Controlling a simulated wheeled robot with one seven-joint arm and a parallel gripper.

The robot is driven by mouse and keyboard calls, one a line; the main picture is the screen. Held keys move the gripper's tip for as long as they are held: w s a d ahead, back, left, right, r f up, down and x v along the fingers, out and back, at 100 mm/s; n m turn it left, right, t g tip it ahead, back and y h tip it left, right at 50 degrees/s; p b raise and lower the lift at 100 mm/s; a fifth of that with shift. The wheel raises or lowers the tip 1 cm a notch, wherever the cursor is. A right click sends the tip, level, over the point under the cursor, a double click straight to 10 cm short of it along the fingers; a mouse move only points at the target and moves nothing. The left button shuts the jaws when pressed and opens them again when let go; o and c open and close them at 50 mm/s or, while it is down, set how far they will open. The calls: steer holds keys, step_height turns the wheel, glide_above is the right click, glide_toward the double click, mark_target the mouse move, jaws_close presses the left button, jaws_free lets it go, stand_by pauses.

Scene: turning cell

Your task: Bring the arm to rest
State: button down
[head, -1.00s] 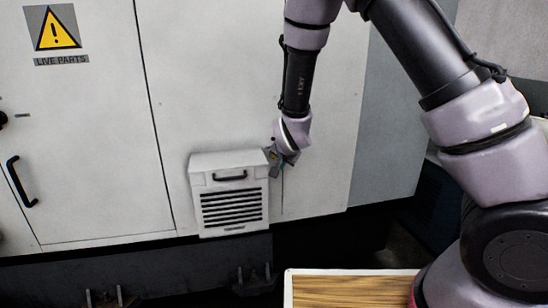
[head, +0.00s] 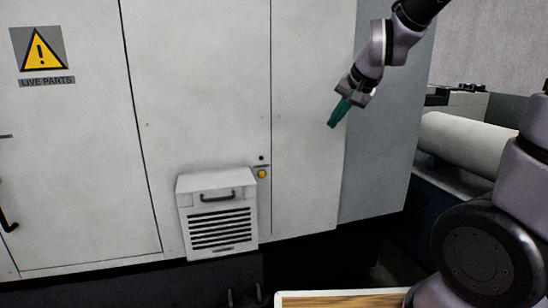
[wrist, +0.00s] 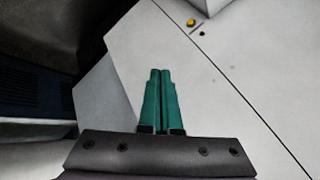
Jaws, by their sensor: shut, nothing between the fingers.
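My gripper (head: 338,113) hangs at the upper right of the head view, in front of the grey and white machine cabinet (head: 305,160). Its green fingers are together with nothing between them; the wrist view shows them (wrist: 160,75) side by side, pointing at the cabinet wall. The arm is bent, with the forearm coming in from the top right. The gripper is up and to the right of the vented white box (head: 218,213) and apart from it. A yellow button (head: 262,174) shows beside the box's upper right corner; it also shows in the wrist view (wrist: 191,22).
A wooden-topped surface with a pale rim (head: 340,293) is at the bottom. A pale cylinder (head: 465,143) lies at the right, beyond the cabinet. A warning sign (head: 38,48) marks the cabinet door at left. The space around the gripper looks clear.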

steer(key=s+d+r, duration=0.3)
steer(key=s+d, duration=0.1)
steer(key=s, duration=0.4)
steer(key=s+d+r+n+h, duration=0.1)
steer(key=s+d+r, duration=0.3)
steer(key=s, duration=0.4)
steer(key=shift+d, duration=0.5)
